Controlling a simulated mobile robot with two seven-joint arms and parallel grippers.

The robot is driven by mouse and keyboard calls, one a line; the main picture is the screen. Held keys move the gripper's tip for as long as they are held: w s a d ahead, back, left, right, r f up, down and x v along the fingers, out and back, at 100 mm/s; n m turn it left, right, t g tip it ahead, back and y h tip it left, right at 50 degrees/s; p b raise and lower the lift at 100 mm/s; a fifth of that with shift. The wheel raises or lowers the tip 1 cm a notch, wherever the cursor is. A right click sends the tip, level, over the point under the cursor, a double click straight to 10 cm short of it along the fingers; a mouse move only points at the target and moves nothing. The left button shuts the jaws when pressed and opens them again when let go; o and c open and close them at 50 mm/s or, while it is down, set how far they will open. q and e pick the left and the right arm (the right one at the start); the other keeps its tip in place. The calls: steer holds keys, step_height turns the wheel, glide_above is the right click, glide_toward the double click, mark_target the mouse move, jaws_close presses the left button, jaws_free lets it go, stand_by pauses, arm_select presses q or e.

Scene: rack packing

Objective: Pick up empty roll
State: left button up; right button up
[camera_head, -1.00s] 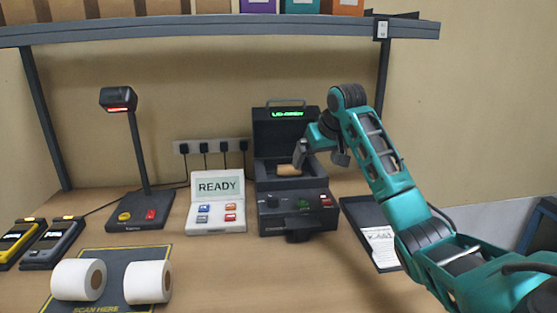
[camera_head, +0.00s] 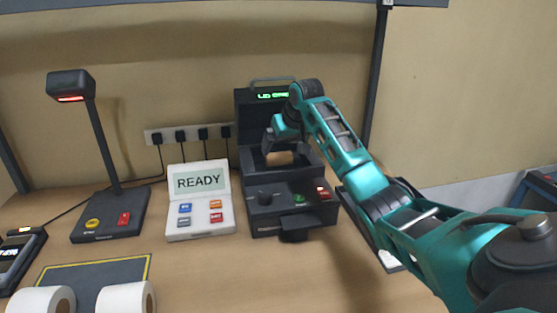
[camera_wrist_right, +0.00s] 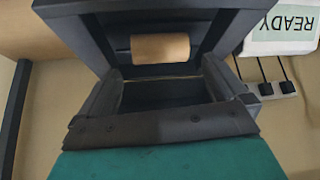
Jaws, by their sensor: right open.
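The empty roll (camera_head: 279,158), a small tan cardboard tube, lies in the open bay of the black printer (camera_head: 262,217). My right gripper (camera_head: 270,146) is at the bay, close to the roll. In the right wrist view my right gripper (camera_wrist_right: 162,74) is open, with a dark finger on each side. The roll (camera_wrist_right: 160,48) shows in the gap between the fingers, a little beyond the tips. Nothing is between the fingers; I cannot tell the exact distance. My left gripper is not in view.
The printer's raised lid (camera_head: 246,115) stands behind the roll. A white READY panel (camera_head: 198,222) stands left of the printer, and a scanner stand (camera_head: 107,217) further left. White rolls (camera_head: 125,299) are at the front left. A dark tray (camera_head: 352,203) lies right, under my arm.

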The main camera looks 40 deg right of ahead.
mark_target(280, 155)
steer(key=shift+x, duration=2.9)
steer(key=shift+s+a+f, duration=0.1)
steer(key=shift+s, duration=0.05)
steer(key=c, duration=0.8)
